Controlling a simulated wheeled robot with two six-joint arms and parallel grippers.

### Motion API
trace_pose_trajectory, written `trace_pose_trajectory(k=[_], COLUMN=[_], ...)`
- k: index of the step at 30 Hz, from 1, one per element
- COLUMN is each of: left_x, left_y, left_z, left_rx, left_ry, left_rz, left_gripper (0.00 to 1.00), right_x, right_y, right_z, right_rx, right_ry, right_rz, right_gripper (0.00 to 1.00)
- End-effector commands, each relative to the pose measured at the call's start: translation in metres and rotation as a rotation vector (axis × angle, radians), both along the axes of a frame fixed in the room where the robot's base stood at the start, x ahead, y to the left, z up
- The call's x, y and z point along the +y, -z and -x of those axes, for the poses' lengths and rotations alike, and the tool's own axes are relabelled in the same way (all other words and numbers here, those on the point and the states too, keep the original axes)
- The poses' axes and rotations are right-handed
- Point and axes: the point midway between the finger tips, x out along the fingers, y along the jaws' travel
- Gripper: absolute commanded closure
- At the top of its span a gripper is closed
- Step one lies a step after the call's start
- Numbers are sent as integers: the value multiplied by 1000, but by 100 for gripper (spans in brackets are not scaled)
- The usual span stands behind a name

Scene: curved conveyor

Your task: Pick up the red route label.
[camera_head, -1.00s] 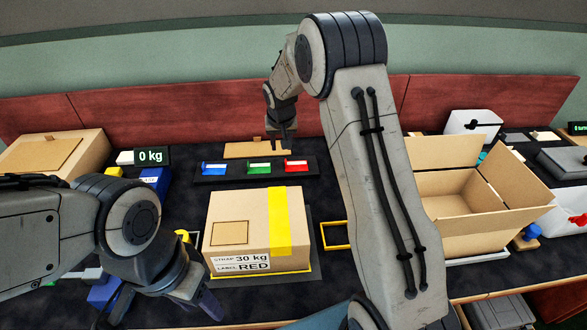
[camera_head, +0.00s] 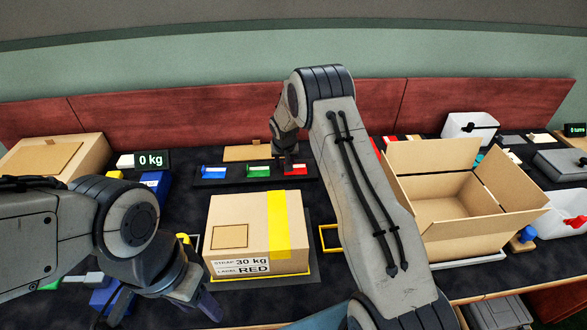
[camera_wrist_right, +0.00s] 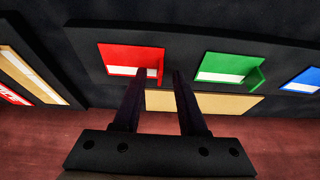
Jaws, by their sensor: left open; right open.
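The red route label (camera_head: 297,169) lies in the right-hand slot of a black holder (camera_head: 226,182), beside a green label (camera_head: 258,171) and a blue label (camera_head: 213,172). In the right wrist view the red label (camera_wrist_right: 128,56) has a raised tab at its right end. My right gripper (camera_head: 288,165) is open just over the red label; in the wrist view its fingertips (camera_wrist_right: 156,78) appear at the tab end, the left one partly overlapping the tab. Contact cannot be told. My left gripper (camera_head: 200,300) is open and empty near the front, left of the taped box.
A closed carton (camera_head: 235,215) with yellow tape reads "30 kg" and "RED" in the middle. An open carton (camera_head: 440,223) stands right of my right arm. A cardboard piece (camera_head: 245,152) lies behind the holder. A blue block (camera_head: 155,185) sits at left.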

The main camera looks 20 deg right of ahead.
Motion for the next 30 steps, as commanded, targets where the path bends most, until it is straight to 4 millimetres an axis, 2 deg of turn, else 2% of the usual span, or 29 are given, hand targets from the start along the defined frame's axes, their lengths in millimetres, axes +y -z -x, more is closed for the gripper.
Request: trace_pose_trajectory(k=[4,7,8,22,26,30], left_x=[0,0,0,0,0,0], left_y=[0,0,0,1,4,8], left_z=[0,0,0,0,0,0], left_rx=[0,0,0,0,0,0], left_ry=[0,0,0,0,0,0], left_rz=[0,0,0,0,0,0], left_gripper=[50,50,50,50,50,50], right_x=[0,0,0,0,0,0], right_y=[0,0,0,-5,-19,-45], right_z=[0,0,0,0,0,-1], right_rx=[0,0,0,-1,-3,-5], right_ry=[0,0,0,0,0,0], right_rz=[0,0,0,-1,0,-1], right_gripper=[59,97,100,100,100,100])
